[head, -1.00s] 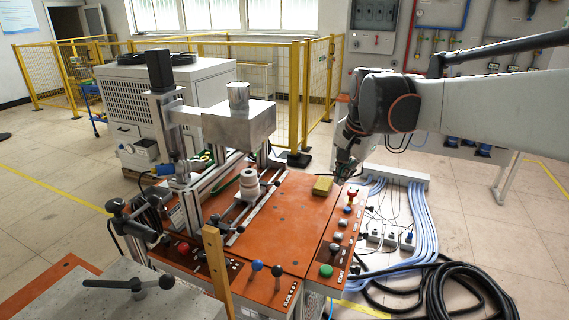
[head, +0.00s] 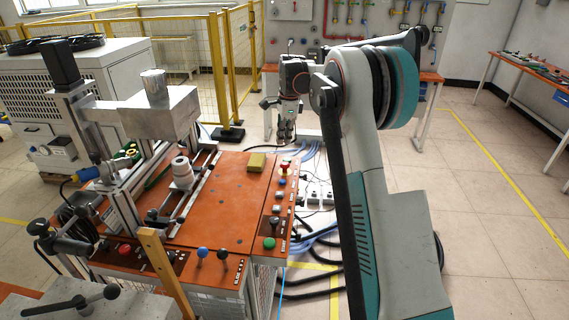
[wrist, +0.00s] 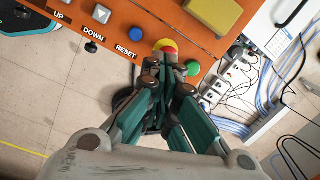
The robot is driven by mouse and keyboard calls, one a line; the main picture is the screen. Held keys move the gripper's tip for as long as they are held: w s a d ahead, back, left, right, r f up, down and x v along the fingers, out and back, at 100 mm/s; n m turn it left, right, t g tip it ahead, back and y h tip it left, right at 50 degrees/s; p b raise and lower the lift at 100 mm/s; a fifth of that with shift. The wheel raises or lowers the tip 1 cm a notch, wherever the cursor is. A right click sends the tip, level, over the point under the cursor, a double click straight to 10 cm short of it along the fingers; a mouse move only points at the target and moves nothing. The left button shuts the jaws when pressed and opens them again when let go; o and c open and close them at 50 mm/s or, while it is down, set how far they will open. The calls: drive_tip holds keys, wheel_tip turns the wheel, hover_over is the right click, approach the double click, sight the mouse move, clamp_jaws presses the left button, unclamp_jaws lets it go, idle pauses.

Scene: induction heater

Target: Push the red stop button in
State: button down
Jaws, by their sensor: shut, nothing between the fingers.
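The red stop button (head: 284,164), a red mushroom head on a yellow collar, sits at the far end of the right-hand button strip on the orange table. In the wrist view the button (wrist: 166,46) shows just beyond my fingertips, partly hidden by them. My gripper (head: 285,133) is shut and empty, hanging beyond the button in the head view. In the wrist view my gripper (wrist: 165,85) has its fingertips close together beside the button's lower edge. I cannot tell whether they touch it.
A blue RESET button (wrist: 137,66) is beside the red one. A yellow block (head: 257,162) lies on the table nearby. A green button (head: 268,243) is at the strip's near end. Another red button (head: 124,249) is on the front panel. Cables and sockets (head: 315,190) lie right of the table.

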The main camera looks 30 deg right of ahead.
drive_tip(key=m, duration=0.2)
approach(286, 163)
drive_tip(key=shift+w+d+f+g+p, duration=0.2)
drive_tip(key=shift+g+p, duration=0.1)
drive_tip(key=shift+p, duration=0.05)
drive_tip(key=shift+f, duration=0.1)
drive_tip(key=shift+w+a+f+b, duration=0.1)
drive_tip(key=shift+a+f+b, duration=0.1)
drive_tip(key=shift+f+b, duration=1.2)
drive_tip(key=shift+w+a+f+b, duration=0.15)
drive_tip(key=shift+f+b, duration=0.55)
drive_tip(key=shift+f, duration=1.25)
drive_tip(key=shift+s, duration=0.1)
drive_tip(key=shift+f, duration=0.3)
drive_tip(key=shift+r, duration=0.1)
drive_tip(key=d, duration=0.1)
drive_tip(key=s+d+r, duration=0.1)
drive_tip(key=shift+s+d+p, duration=0.2)
drive_tip(key=shift+d+p, duration=0.15)
drive_tip(key=shift+d, duration=0.05)
